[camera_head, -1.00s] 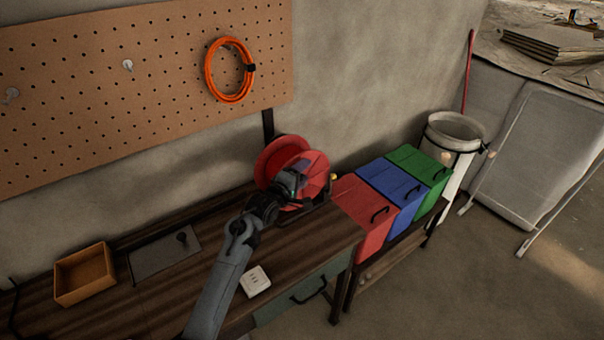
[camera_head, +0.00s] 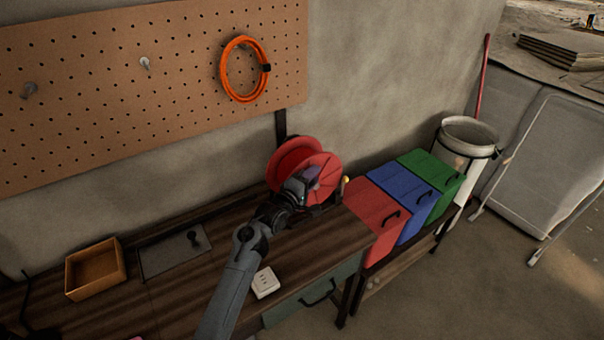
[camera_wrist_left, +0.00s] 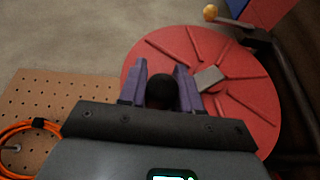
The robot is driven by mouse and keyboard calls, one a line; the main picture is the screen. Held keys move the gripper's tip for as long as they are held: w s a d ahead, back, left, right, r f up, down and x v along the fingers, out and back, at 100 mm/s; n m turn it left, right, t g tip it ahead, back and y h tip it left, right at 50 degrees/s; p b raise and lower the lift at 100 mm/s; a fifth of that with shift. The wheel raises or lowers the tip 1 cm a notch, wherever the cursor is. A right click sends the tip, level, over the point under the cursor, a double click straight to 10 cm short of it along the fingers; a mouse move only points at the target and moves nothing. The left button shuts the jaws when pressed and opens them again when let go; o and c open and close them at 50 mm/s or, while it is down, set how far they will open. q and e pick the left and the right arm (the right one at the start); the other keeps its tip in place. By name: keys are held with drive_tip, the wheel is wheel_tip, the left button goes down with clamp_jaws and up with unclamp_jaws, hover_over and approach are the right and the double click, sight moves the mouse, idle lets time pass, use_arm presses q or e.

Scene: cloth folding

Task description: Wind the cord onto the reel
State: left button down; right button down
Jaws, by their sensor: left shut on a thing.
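A red reel (camera_head: 326,172) with two flanges stands on the right end of the wooden workbench. In the left wrist view its ribbed red face (camera_wrist_left: 233,55) fills the right side. My left gripper (camera_head: 304,186) is at the reel's near face. In the left wrist view its purple fingers (camera_wrist_left: 160,87) are shut around a round black knob (camera_wrist_left: 162,91), which looks like the reel's crank handle. An orange coiled cord (camera_head: 228,72) hangs on the pegboard above. Whether any cord lies between the flanges is hidden. My right gripper is out of view.
Red (camera_head: 367,208), blue (camera_head: 394,190) and green (camera_head: 428,173) bins stand right of the reel. A white bucket (camera_head: 466,147) is beyond them. A wooden box (camera_head: 95,270) and a white socket block (camera_head: 265,283) sit on the bench (camera_head: 195,285).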

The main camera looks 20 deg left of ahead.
use_arm(q)
drive_tip(key=c, duration=1.1)
unclamp_jaws()
drive_tip(key=shift+o, duration=1.1)
drive_tip(key=shift+s+a+f, duration=0.1)
drive_tip(key=shift+s+a, duration=0.05)
drive_tip(key=shift+s, duration=0.4)
drive_tip(key=p+v, duration=0.1)
drive_tip(key=v, duration=0.9)
